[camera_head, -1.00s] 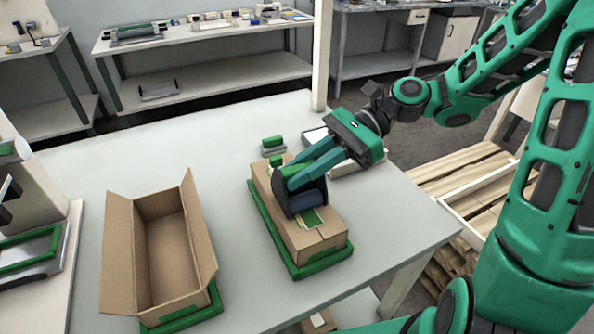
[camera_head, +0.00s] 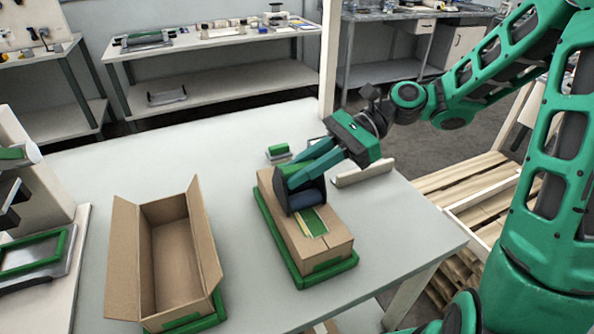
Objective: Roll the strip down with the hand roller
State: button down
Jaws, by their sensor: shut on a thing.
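A closed cardboard box (camera_head: 330,251) lies on a green-edged base (camera_head: 328,268) on the table. A strip (camera_head: 314,223), green with a pale border, lies along the middle of its top and shows from the roller toward the near end. My gripper (camera_head: 298,178) is shut on the hand roller (camera_head: 312,195), which has a dark frame and a dark blue drum. The roller is over the strip at about mid-box and appears to rest on it; the exact contact is hidden. The roller and fingers hide the strip's far part.
An open, empty cardboard box (camera_head: 167,251) stands to the left on another green base. A small green block (camera_head: 278,150) and a pale bar (camera_head: 364,173) lie behind the closed box. A green-framed device (camera_head: 36,252) is at the far left. The table between the boxes is clear.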

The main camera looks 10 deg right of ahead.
jog(key=shift+w, duration=0.15)
jog(key=shift+w+a+f, duration=0.1)
jog(key=shift+w+a, duration=0.1)
jog(key=shift+w, duration=0.45)
jog(key=shift+w+a, duration=0.2)
jog(key=shift+w, duration=0.4)
jog(key=shift+w+a, duration=0.2)
jog(key=shift+w, duration=0.45)
notch_tip(320, 180, up, 7)
dwell(0.6)
dwell(0.4)
